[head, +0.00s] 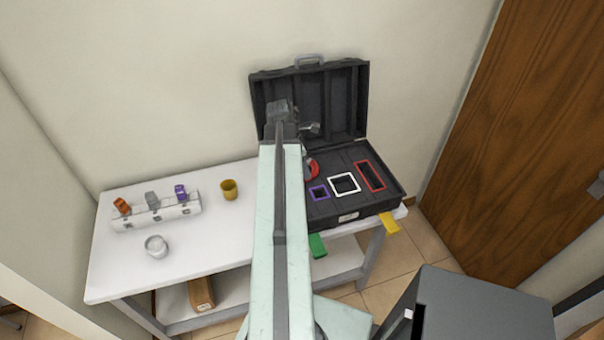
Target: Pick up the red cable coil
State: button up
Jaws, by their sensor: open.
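The red cable coil (313,170) shows as a red ring in the left part of the open black case (345,216). Its left side is hidden behind my arm. My gripper (309,138) is over the case, behind the coil in the picture and seemingly above it. It is open, and I see nothing held in it. My arm hides part of the gripper, and the height gap to the coil cannot be told.
The case's raised lid (345,100) stands behind my gripper. A yellow cup (229,189), a grey round container (156,246) and a rack (156,215) stand on the white table (205,255).

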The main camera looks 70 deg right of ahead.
jog(key=b+x, duration=0.4)
jog(key=x, duration=0.1)
jog(key=shift+a, duration=0.1)
jog(key=shift+r, duration=0.15)
grip_shut()
notch_tip(320, 180, up, 10)
jog(key=p, duration=1)
